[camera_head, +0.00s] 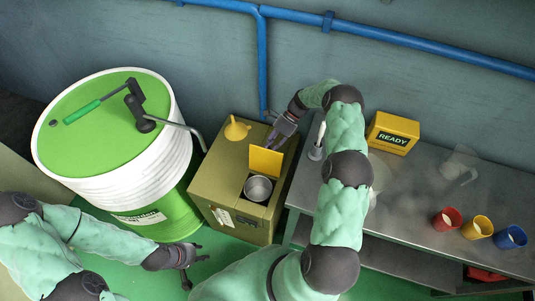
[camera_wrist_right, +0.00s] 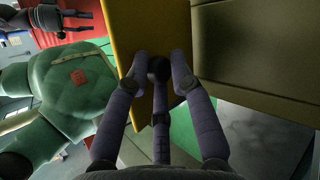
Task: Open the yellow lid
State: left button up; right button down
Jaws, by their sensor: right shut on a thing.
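The yellow lid (camera_head: 265,161) stands tilted up at the back of an opening in the top of an olive box (camera_head: 222,178). A round metal pot (camera_head: 258,188) shows in the opening. My right gripper (camera_head: 273,139) is at the lid's upper edge, behind it, and is shut on the lid. In the right wrist view the fingers (camera_wrist_right: 160,72) press near the yellow panel (camera_wrist_right: 138,30), with a dark round part between them; the exact contact is hidden. My left gripper (camera_head: 192,268) is empty with fingers apart, in front of the box, touching nothing.
A yellow funnel (camera_head: 236,129) sits on the box top. A green and white drum (camera_head: 115,165) with a pump stands at left. The metal bench (camera_head: 420,205) at right carries a yellow READY box (camera_head: 392,133) and red, yellow and blue cups (camera_head: 478,227).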

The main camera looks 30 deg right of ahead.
jog(key=shift+w+d+f+b, duration=0.1)
jog(key=shift+d+f+b, duration=0.2)
jog(key=shift+f, duration=0.35)
jog(key=shift+w+d+f+b, duration=0.1)
jog(key=shift+f+b, duration=0.25)
jog(key=shift+f, duration=0.25)
jog(key=shift+d, duration=0.1)
jog(key=c, duration=1.2)
grip_release()
jog(key=shift+o, duration=0.7)
jog(key=shift+w+d+f, duration=0.15)
jog(key=shift+w+f, duration=0.05)
jog(key=shift+r, duration=0.25)
jog(key=shift+w+r, duration=0.1)
